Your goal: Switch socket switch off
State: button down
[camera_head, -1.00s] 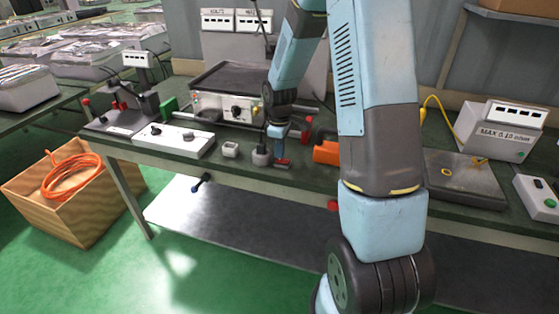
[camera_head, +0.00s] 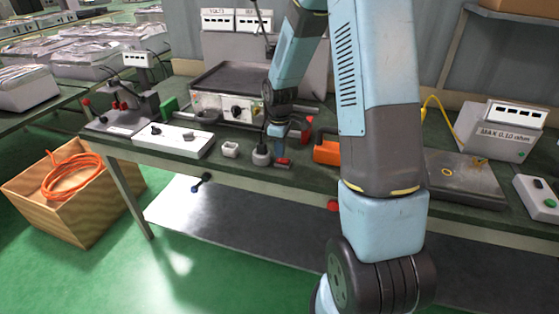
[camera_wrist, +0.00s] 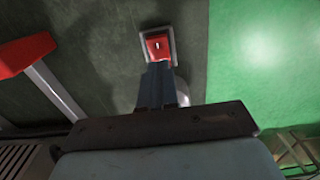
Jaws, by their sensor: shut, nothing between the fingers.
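The socket switch is a red rocker with a light mark, set in a pale square frame (camera_wrist: 157,40), at the top centre of the wrist view. In the head view it shows as a small red piece (camera_head: 283,162) near the bench's front edge. My gripper (camera_wrist: 158,70) is shut and empty, its fingertips pointing at the switch and overlapping its lower edge in the wrist view. In the head view my gripper (camera_head: 278,136) is just above the switch. I cannot tell whether the tips touch it or which way the rocker is tilted.
A round grey socket (camera_head: 262,157) and a small white block (camera_head: 230,149) are left of the switch. An orange object (camera_head: 326,153) lies to its right. A white switch box (camera_head: 175,139) and a heater unit (camera_head: 228,106) stand further left and back.

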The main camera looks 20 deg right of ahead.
aim_at(280, 160)
jog(key=shift+r, duration=2.9)
jog(key=s+r+m+t, duration=0.1)
jog(key=s+r+m, duration=0.2)
jog(key=s+r, duration=0.4)
jog(key=s+r+m+t, duration=0.2)
jog(key=s+r, duration=0.3)
jog(key=r, duration=0.4)
jog(key=s+a+r+m+t, duration=0.1)
jog(key=s+r+m, duration=0.4)
jog(key=s, duration=1.1)
notch_tip(280, 160, up, 2)
jog(key=shift+s+r+m+t, duration=0.15)
jog(key=shift+m+t, duration=0.25)
jog(key=shift+t, duration=0.4)
